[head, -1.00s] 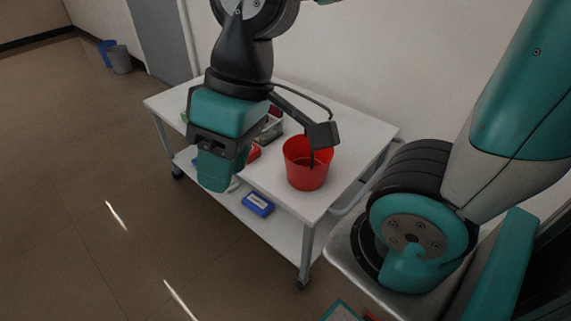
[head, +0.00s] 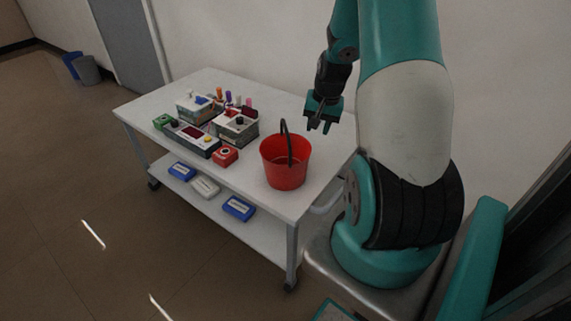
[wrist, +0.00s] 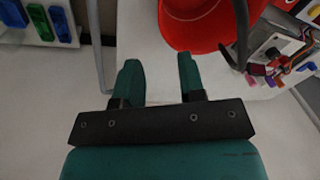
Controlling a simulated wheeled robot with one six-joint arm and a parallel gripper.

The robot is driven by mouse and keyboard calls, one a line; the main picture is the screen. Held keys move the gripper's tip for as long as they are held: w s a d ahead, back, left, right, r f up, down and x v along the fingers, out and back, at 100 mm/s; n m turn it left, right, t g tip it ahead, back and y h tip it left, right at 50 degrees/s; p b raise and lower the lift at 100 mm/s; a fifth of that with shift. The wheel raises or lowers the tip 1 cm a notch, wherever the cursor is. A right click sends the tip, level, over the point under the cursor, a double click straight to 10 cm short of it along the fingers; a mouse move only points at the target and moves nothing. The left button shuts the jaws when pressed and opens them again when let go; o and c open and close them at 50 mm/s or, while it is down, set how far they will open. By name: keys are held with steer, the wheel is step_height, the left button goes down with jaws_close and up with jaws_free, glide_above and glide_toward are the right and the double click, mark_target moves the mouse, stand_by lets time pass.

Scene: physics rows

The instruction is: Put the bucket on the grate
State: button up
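The red bucket (head: 285,165) stands upright on the white cart's top, near its right end. Its dark handle (head: 289,143) is raised above the rim. My gripper (head: 320,128) is above the cart, to the right of and behind the bucket, apart from it. In the wrist view my gripper (wrist: 160,78) has its two fingers spread with nothing between them. Part of the bucket (wrist: 192,28) shows just beyond the fingertips, and its handle (wrist: 241,32) shows at its right. I cannot make out a grate in these views.
The white cart (head: 240,178) holds several small devices, including a red button box (head: 224,155) and a grey box (head: 236,128), left of the bucket. Blue cases (head: 238,208) lie on its lower shelf. A wall stands behind. Floor (head: 90,215) at left is clear.

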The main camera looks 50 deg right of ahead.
mark_target(308, 158)
steer(key=w+f, duration=0.1)
steer(key=f, duration=0.8)
steer(key=w+f, duration=0.1)
steer(key=f, duration=0.3)
steer(key=shift+w+f, duration=0.25)
steer(key=shift+w, duration=0.05)
